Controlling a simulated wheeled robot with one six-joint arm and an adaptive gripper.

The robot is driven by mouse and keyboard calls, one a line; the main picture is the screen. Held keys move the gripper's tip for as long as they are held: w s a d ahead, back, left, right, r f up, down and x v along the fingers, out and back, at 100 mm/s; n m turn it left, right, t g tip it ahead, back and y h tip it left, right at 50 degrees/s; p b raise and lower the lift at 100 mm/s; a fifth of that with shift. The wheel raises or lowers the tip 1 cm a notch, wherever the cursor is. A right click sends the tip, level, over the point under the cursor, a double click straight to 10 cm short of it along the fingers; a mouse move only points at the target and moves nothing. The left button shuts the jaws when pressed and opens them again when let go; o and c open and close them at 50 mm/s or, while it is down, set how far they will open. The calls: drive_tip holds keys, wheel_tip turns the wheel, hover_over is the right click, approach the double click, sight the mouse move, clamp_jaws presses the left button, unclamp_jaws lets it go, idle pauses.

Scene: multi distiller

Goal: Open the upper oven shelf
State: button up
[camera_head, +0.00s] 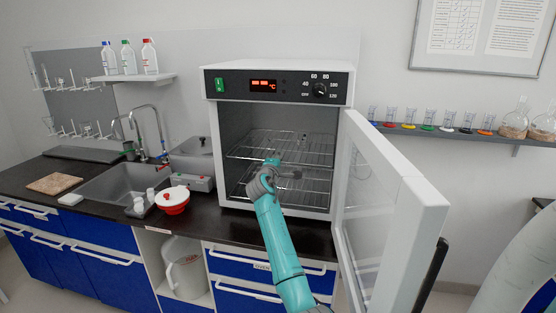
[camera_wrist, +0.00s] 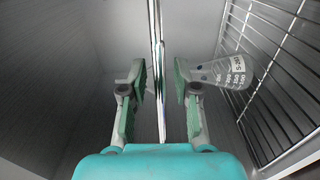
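The oven (camera_head: 215,140) stands on the counter with its glass door (camera_head: 385,215) swung wide open to the right. The upper oven shelf (camera_head: 305,143) is a wire rack inside the chamber. A second wire rack (camera_head: 310,186) lies below it. My gripper (camera_head: 280,164) is inside the oven opening, near the front of the upper shelf. In the wrist view my gripper (camera_wrist: 160,90) is open, its fingers on either side of a thin rack seen edge-on (camera_wrist: 158,45). A gap shows between the rack and each finger. Which rack this is, I cannot tell for certain.
A clear graduated flask (camera_wrist: 232,70) stands against another wire rack (camera_wrist: 275,85) at the right of the wrist view. The open door stands close to the right of my arm. A red-and-white container (camera_head: 173,201) and a sink (camera_head: 125,182) are to the left.

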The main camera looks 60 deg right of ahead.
clamp_jaws()
drive_tip(key=v, duration=1.7)
drive_tip(key=shift+s+a, duration=0.2)
drive_tip(key=shift+a, duration=0.1)
drive_tip(key=shift+f, duration=0.1)
drive_tip(key=shift+o, duration=0.7)
unclamp_jaws()
drive_tip(key=v, duration=1.2)
